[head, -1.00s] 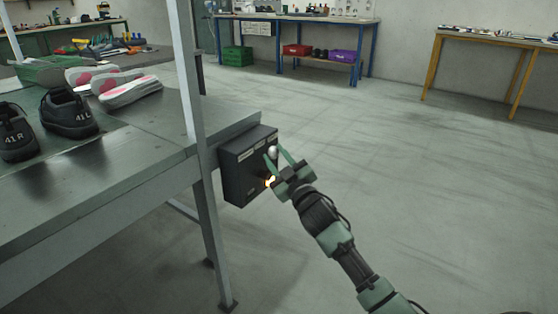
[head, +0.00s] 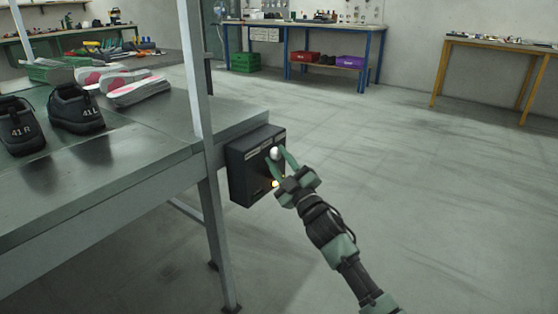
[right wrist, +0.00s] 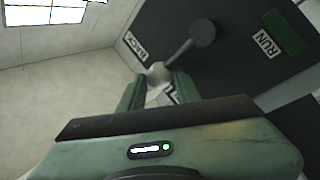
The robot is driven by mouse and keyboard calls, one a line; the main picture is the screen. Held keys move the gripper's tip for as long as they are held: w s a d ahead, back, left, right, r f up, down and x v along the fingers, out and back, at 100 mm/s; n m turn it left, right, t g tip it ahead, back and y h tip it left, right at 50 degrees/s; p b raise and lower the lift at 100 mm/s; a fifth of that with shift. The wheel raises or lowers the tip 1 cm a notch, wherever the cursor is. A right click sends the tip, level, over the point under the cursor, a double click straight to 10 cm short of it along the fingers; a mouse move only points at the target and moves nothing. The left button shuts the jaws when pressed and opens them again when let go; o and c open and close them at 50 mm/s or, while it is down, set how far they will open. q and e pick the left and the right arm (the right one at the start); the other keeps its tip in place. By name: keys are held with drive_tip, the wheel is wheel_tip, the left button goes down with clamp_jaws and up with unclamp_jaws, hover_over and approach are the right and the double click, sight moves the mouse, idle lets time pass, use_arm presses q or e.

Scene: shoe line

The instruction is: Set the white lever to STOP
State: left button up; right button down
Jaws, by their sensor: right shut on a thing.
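The dark control box (head: 243,178) is fixed to the end of the workbench. Its white lever knob (head: 275,153) sits at the upper right of the box face. My right gripper (head: 279,157) is shut on the knob, one finger on each side. In the right wrist view the white knob (right wrist: 158,72) shows between the fingers, with the lever's grey rod running to a round pivot (right wrist: 202,32). The lever points toward the side of the BACK label (right wrist: 135,45), away from the RUN label (right wrist: 266,43). I cannot read a STOP label. My left gripper is out of view.
A yellow lamp (head: 275,184) glows low on the box. The metal workbench (head: 150,140) carries black shoes (head: 75,108) and pink-and-white soles (head: 140,90). A grey post (head: 193,70) rises beside the box. The floor to the right is clear.

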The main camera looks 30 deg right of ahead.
drive_tip(key=c, duration=1.3)
unclamp_jaws()
drive_tip(key=shift+p+v, duration=0.95)
drive_tip(key=shift+v, duration=3)
drive_tip(key=shift+w, duration=0.1)
